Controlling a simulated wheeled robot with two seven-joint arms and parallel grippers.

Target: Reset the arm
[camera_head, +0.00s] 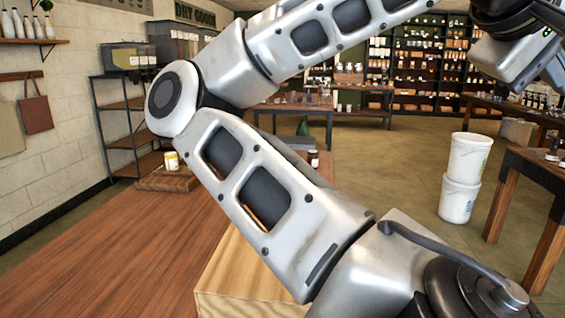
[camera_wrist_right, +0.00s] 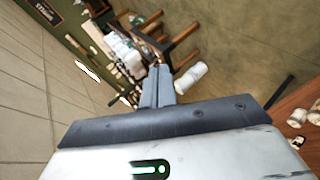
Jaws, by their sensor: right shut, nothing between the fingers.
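My right arm (camera_head: 270,195) fills the middle of the head view. It rises from the lower right to an elbow at the left, then bends back toward the upper right. The hand at its end shows in the upper right corner, where its fingertips are cut off or hard to make out. In the right wrist view my right gripper (camera_wrist_right: 158,87) has its two grey fingers pressed together with nothing between them. It hangs in free air over the room. My left gripper is in neither view.
Two white buckets (camera_head: 460,185) stand stacked on the floor at the right, beside a wooden table (camera_head: 530,165). A brown wooden table (camera_head: 110,255) lies below the arm, with a pale wooden box (camera_head: 235,280) and a yellow-white jar (camera_head: 171,161). Open floor lies between.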

